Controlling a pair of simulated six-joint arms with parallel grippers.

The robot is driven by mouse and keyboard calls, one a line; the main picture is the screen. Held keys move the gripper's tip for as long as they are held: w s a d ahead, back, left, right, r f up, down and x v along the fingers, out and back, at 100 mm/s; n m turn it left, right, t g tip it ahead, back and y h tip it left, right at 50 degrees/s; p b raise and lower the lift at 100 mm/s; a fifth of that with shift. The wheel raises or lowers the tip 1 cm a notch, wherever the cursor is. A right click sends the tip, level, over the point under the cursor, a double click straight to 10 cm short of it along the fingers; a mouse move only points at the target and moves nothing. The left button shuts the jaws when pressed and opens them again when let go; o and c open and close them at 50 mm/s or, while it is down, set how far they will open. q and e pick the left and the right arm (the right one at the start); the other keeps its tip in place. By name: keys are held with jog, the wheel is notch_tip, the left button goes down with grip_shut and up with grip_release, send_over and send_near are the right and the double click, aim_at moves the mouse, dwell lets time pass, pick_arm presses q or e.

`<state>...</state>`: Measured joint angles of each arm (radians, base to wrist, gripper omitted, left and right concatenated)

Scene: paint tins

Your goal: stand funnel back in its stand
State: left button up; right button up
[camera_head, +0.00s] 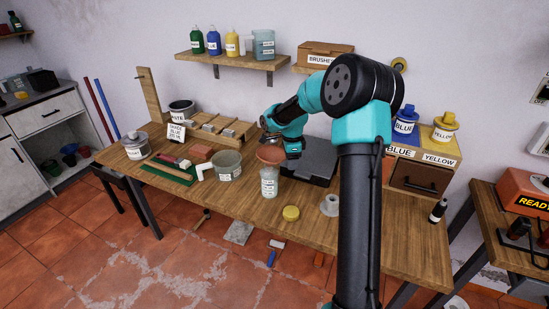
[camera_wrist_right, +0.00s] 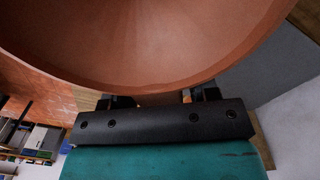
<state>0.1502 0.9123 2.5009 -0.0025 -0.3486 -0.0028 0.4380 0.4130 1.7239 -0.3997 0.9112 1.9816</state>
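The orange-brown funnel (camera_head: 270,153) is upright over a labelled clear jar (camera_head: 269,184), with its wide mouth up. Whether its spout is inside the jar's neck is hard to tell. In the right wrist view the funnel's bowl (camera_wrist_right: 150,40) fills the top. My right gripper (camera_wrist_right: 160,98) has its fingers on both sides of the narrow part under the bowl and appears shut on it. In the head view the gripper is just right of the funnel, its fingertips mostly hidden. A small whitish flanged piece (camera_head: 330,205), perhaps the stand, is on the bench, empty. My left gripper is not in view.
A grey tub (camera_head: 227,166) stands left of the jar, and a yellow lid (camera_head: 291,213) lies to its right. A dark flat unit (camera_head: 310,168) is behind. A small black bottle (camera_head: 438,211) stands at the right. The bench between lid and bottle is mostly clear.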

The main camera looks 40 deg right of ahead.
jog(key=c, duration=0.7)
jog(key=shift+c, duration=0.2)
notch_tip(320, 180, up, 10)
dwell(0.5)
